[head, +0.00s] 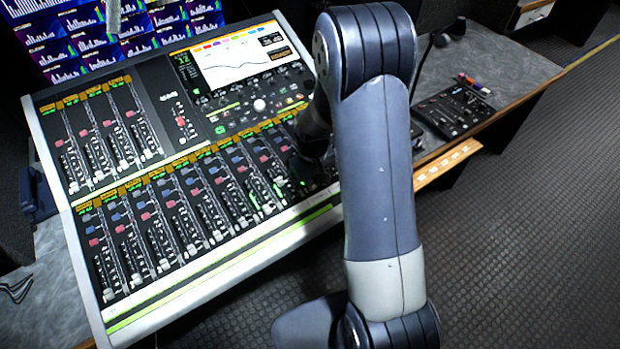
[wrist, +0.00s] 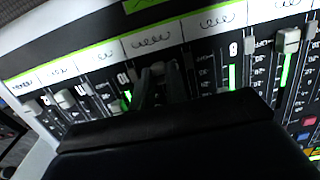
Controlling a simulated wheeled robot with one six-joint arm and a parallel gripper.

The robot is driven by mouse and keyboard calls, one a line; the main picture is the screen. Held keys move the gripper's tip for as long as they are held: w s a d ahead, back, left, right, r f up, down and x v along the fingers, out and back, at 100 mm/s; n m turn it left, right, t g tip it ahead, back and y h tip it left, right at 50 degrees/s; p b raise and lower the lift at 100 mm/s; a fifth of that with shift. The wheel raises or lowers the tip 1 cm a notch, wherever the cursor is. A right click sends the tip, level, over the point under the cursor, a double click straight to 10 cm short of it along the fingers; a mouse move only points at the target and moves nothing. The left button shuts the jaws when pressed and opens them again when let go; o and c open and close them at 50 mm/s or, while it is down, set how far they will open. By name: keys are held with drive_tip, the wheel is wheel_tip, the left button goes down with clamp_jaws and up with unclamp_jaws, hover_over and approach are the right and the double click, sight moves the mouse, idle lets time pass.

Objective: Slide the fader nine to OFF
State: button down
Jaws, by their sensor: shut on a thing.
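The mixing console (head: 270,222) fills the left and middle of the head view, with a lower bank of several faders. My gripper (wrist: 160,78) is over that bank, between the channels marked 8 (wrist: 233,48) and 10 (wrist: 123,78) in the wrist view. Its two dark fingers are shut on the fader nine cap (wrist: 158,68), which is mostly hidden between them. The slot of fader nine is largely covered by my gripper. In the head view my gripper (head: 302,172) is low at the right end of the bank, partly behind my arm.
Neighbouring fader caps (wrist: 65,98) stand close on the left, and another cap (wrist: 288,40) is on the right. The console's screen (head: 240,58) is behind. A small control box (head: 455,110) lies on the desk at right.

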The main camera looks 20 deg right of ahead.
drive_tip(key=c, duration=1.4)
unclamp_jaws()
drive_tip(key=shift+s+d, duration=0.1)
drive_tip(key=shift+s, duration=0.1)
drive_tip(key=shift+w, duration=0.1)
